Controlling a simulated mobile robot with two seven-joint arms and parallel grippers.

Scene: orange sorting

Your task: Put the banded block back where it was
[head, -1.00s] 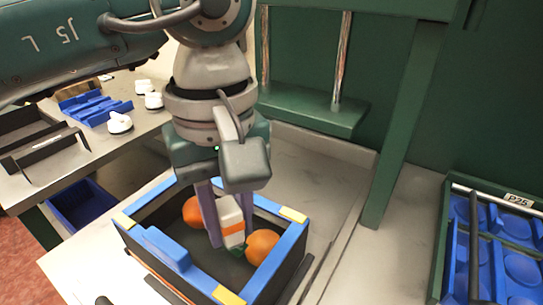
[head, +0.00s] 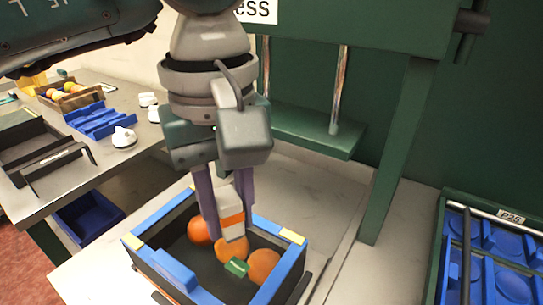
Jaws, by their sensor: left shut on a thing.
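The banded block (head: 231,203) is white with an orange band. My left gripper (head: 229,226) is shut on it, with one purple finger on either side, and holds it upright over the blue-and-black crate (head: 135,242). Several fruits lie in the crate: an orange (head: 198,231) at the left, another orange (head: 231,250) just below the block, and a third orange (head: 263,266) to the right. A small green block (head: 236,267) lies by the oranges. The block's sides are partly hidden by the fingers. My right gripper is not in view.
A green press frame (head: 398,150) with two metal rods stands behind the crate. A blue tray unit (head: 515,285) is at the right. At the left, a side table holds a blue rack (head: 98,120), white knobs (head: 123,138) and dark trays (head: 30,142).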

